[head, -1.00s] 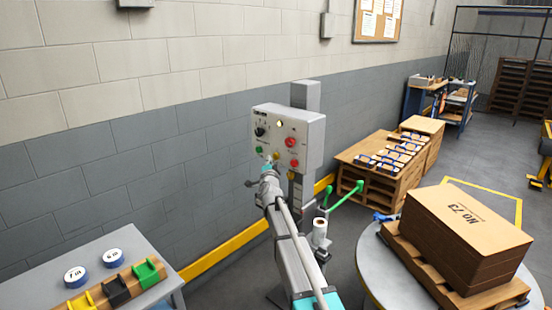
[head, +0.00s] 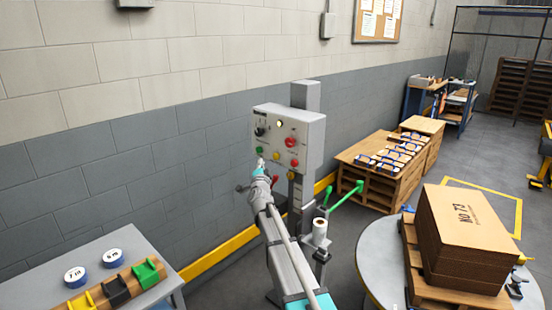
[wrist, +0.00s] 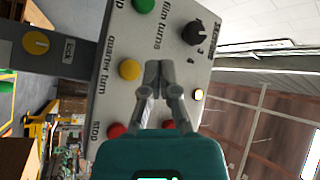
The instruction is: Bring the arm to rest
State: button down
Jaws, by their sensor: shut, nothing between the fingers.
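My gripper (head: 261,164) is in front of the lower left part of a grey control panel (head: 312,140) on a post. In the wrist view my gripper (wrist: 157,70) has its fingers together with nothing between them. The panel (wrist: 150,25) appears tilted there, with a green button (wrist: 144,5), a yellow button (wrist: 129,69) marked "quarter turn", a red button (wrist: 117,130) marked "stop", and a black knob (wrist: 195,33). A small lamp (wrist: 198,95) glows pale yellow. The fingers overlap the panel; I cannot tell whether they touch it.
Green handles (head: 345,192) and a film roll (head: 320,232) stand near the panel post. A grey table (head: 40,275) with coloured holders is at lower left.

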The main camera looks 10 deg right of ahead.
jog(key=shift+s, duration=0.1)
jog(key=s+a+f+n+g+y+p, duration=0.2)
jog(key=s+f+n+g+y+p, duration=0.25)
jog(key=s, duration=0.45)
jog(key=s+a+f+n+g+y+p, duration=0.1)
jog(key=s+a+f+n+g+y, duration=0.15)
jog(key=s+f+n+g, duration=0.55)
jog(key=s+d+g+h+p, duration=0.1)
jog(key=s+d+g+p, duration=0.1)
jog(key=s, duration=1.1)
jog(key=s+d+n+g+h+p, duration=0.1)
jog(key=s+d+g, duration=0.3)
jog(key=s, duration=0.9)
jog(key=shift+s+d+f+g+h+p, duration=0.15)
jog(key=shift+s+d+g+h+p, duration=0.15)
jog(key=shift+g+h+p, duration=0.5)
